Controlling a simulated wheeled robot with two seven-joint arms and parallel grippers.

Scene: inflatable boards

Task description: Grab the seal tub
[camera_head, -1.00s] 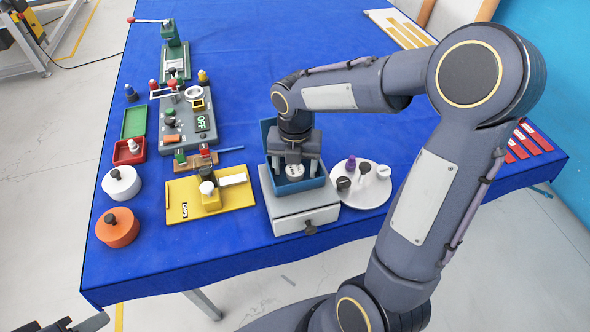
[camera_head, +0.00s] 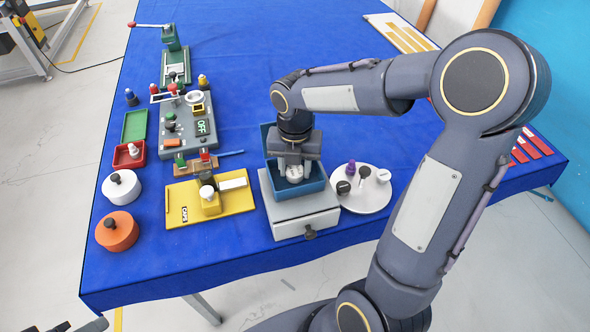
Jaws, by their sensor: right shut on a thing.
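My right gripper (camera_head: 294,172) reaches straight down into an open blue box (camera_head: 270,148). The box sits on top of a grey-white drawer unit (camera_head: 300,215) near the front of the table. The gripper's fingers are closed around a small white round tub (camera_head: 294,178) inside the box, which looks like the seal tub. The fingers and the box walls hide part of it. The tub appears to be still down in the box. Dark parts at the bottom left corner seem to be my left gripper (camera_head: 78,327), mostly cut off by the frame.
A round white tray (camera_head: 372,200) with knobbed pieces stands right of the drawer unit. A yellow fixture (camera_head: 180,208), white pot (camera_head: 122,188) and orange pot (camera_head: 117,232) stand to the left. A grey control panel (camera_head: 188,128) lies behind.

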